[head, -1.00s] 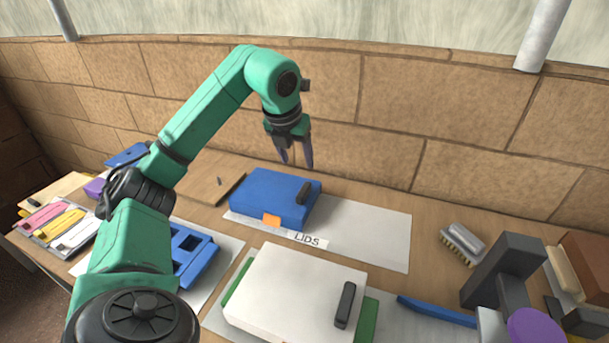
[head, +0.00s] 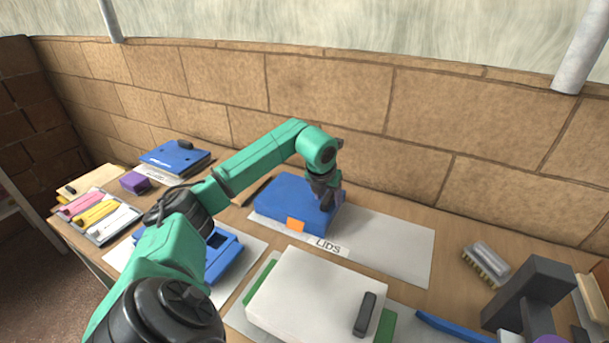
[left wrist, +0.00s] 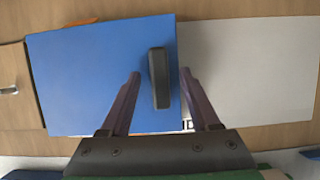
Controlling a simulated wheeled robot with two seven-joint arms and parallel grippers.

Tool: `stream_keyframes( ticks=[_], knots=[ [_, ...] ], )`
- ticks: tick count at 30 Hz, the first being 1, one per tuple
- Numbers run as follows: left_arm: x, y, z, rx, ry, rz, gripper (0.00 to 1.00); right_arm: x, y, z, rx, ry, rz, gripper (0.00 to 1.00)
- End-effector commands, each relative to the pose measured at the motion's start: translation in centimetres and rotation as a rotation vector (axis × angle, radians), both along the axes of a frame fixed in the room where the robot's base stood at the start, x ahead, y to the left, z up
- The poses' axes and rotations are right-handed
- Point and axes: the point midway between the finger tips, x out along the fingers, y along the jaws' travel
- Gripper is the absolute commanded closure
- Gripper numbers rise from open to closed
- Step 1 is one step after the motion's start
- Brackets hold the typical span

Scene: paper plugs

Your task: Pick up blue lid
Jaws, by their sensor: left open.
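The blue lid (head: 280,196) lies flat on the white sheet marked LIDS, with an orange tab (head: 296,225) on its front edge. It fills the left half of the left wrist view (left wrist: 90,75), where its dark handle (left wrist: 158,78) shows. My left gripper (head: 330,200) is over the lid's right end in the head view. In the left wrist view the open fingers (left wrist: 160,74) stand on either side of the handle, with a gap on each side. In the head view the handle is hidden behind the gripper. My right gripper is not in view.
A white lid (head: 312,290) lies in front of the LIDS sheet (head: 395,240). A blue frame (head: 228,252) sits at its left. A brush (head: 487,262) and a dark grey block (head: 535,285) stand at the right. The sheet's right part is clear.

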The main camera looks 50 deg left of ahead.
Motion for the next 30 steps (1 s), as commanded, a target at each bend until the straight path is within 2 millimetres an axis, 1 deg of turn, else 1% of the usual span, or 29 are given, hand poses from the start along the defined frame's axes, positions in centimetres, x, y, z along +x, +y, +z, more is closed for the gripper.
stream_keyframes(
  ticks=[1, 2, 3, 5, 6, 15, 17, 20, 23, 30],
  knots=[
    [0.0, 0.0, 0.0, 0.000, 0.000, 0.000, 0.49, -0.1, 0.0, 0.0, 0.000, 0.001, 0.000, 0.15],
    [0.0, 0.0, 0.0, 0.000, 0.000, 0.000, 0.60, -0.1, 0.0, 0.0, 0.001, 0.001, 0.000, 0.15],
    [0.0, 0.0, 0.0, 0.000, 0.000, 0.000, 0.76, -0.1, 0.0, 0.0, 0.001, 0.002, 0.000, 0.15],
    [0.0, 0.0, 0.0, 0.000, 0.000, 0.000, 0.99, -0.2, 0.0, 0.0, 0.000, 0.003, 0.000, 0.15],
    [0.0, 0.0, 0.0, 0.000, 0.000, 0.000, 1.00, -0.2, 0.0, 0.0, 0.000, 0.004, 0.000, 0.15],
    [0.0, 0.0, 0.2, 0.000, -0.001, 0.001, 1.00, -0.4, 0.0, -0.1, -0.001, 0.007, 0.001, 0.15],
    [0.0, 0.0, 0.6, 0.000, -0.002, 0.001, 1.00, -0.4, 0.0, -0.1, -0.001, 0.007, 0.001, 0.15],
    [0.1, 0.0, 1.8, 0.000, -0.005, 0.001, 1.00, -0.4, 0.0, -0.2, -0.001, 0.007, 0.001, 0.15],
    [0.2, 0.0, 4.3, 0.000, -0.010, 0.001, 1.00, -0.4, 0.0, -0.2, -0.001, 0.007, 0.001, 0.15],
    [0.2, 0.0, 13.9, -0.002, -0.009, 0.001, 1.00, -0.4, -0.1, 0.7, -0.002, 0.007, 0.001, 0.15]
  ],
)
